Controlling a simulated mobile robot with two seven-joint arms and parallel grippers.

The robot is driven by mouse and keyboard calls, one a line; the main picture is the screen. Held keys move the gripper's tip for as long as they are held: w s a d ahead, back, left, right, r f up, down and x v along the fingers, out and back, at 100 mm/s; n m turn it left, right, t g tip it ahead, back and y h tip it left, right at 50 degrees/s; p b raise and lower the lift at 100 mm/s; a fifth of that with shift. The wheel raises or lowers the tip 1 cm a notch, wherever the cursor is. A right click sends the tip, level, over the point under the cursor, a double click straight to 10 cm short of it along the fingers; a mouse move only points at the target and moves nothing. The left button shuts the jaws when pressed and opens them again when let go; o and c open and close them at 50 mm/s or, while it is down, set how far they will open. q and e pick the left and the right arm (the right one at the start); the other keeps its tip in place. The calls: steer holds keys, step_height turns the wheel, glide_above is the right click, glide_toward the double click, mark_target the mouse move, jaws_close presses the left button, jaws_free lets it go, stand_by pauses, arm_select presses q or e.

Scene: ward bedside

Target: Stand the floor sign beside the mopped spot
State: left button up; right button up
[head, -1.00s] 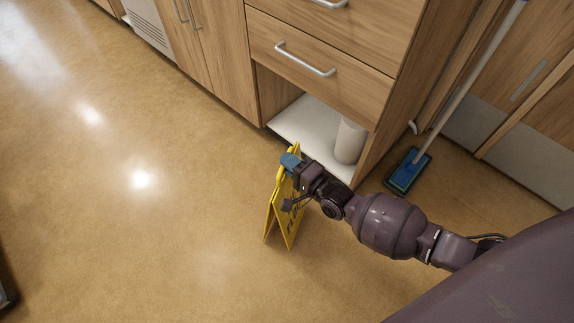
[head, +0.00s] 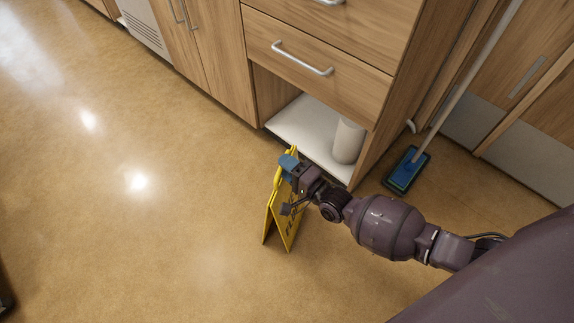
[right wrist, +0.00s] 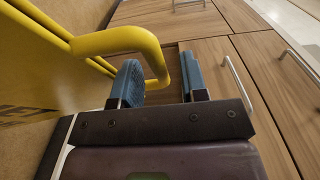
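The yellow floor sign (head: 283,222) stands upright on the tan floor in front of the open cabinet bay, its two panels slightly spread at the bottom. Its handle loop shows large in the right wrist view (right wrist: 115,41). My right gripper (right wrist: 162,83) is at the top of the sign, with its blue fingers apart. Part of the handle passes between them, with a visible gap to the right-hand finger. My right gripper also shows in the head view (head: 289,184), beside the handle. I cannot make out a mopped spot for sure; bright glare lies on the floor. My left gripper is not in view.
A wooden cabinet (head: 315,95) with drawers stands just behind the sign. A white roll (head: 348,141) is on its low white shelf (head: 290,126). A blue mop (head: 407,169) stands at the right. The floor (head: 150,230) to the left is clear.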

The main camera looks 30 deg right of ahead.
steer(key=shift+r, duration=0.2)
arm_select(q)
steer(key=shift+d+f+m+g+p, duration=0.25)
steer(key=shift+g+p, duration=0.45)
steer(key=shift+p, duration=0.7)
arm_select(e)
steer(key=v, duration=1.2)
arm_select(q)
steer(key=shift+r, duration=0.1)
